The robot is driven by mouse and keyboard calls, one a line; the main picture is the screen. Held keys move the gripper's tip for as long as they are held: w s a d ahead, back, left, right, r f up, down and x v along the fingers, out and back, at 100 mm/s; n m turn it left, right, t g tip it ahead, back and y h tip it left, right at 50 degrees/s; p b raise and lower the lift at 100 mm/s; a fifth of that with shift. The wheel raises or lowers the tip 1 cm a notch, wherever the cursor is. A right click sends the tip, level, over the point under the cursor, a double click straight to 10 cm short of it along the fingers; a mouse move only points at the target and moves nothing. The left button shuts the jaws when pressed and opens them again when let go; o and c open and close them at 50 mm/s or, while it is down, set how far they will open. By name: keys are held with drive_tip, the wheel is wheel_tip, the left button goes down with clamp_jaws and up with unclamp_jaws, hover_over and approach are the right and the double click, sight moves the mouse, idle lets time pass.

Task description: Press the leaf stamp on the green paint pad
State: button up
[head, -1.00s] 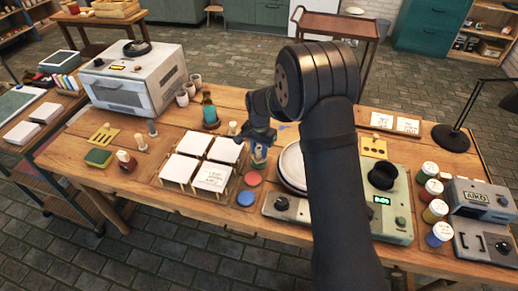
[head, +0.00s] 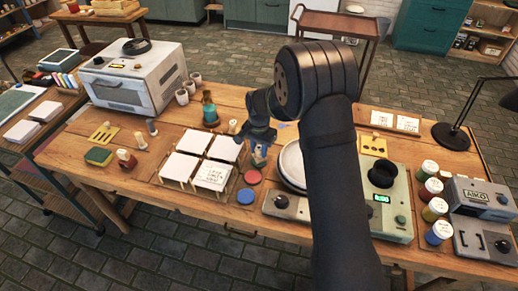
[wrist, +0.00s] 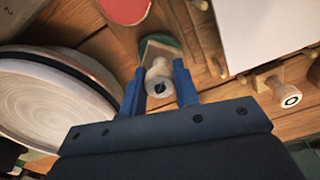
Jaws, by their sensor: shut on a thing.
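My gripper (wrist: 160,90) has blue fingers and is shut on the handle of the leaf stamp (wrist: 158,70), a pale wooden knob with a dark mark on its end. In the head view the stamp (head: 259,157) stands upright below my gripper (head: 258,138). The green paint pad (wrist: 168,42) shows as a green edge around the stamp's block in the wrist view. The stamp is over the pad; its underside is hidden, so I cannot tell whether they touch.
The red pad (head: 252,177) and blue pad (head: 246,196) lie in front. White tiles (head: 180,166) on a wooden rack are to the left. A round plate on a wheel (wrist: 50,100) is close on the other side. Another stamp (wrist: 288,100) stands beyond the rack.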

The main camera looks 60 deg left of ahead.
sight(259, 148)
drive_tip(key=shift+f, duration=0.1)
idle(0.3)
drive_tip(key=shift+r, duration=3.55)
